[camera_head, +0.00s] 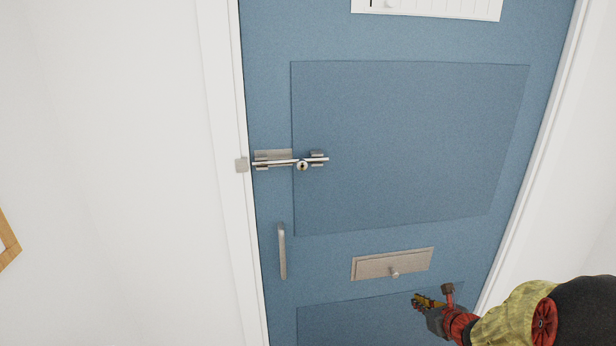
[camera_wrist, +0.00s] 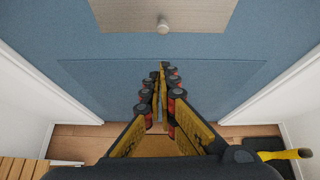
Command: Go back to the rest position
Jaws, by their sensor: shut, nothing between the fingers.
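My gripper (camera_head: 416,300) is at the lower right in the head view, in front of the lower part of a blue door (camera_head: 400,150). In the wrist view my gripper (camera_wrist: 160,78) has its yellow and black fingers together, with nothing between them. The fingers point toward the door's lower panel, below the letter plate (camera_wrist: 190,12), and appear apart from it. The arm reaches in from the lower right corner.
The door carries a sliding bolt (camera_head: 290,161), a vertical handle (camera_head: 282,252) and a letter plate with a knob (camera_head: 392,264). A white frame (camera_head: 222,150) and walls flank it. A wooden-edged object (camera_head: 8,240) is at far left. A yellow-handled item (camera_wrist: 285,154) lies low right.

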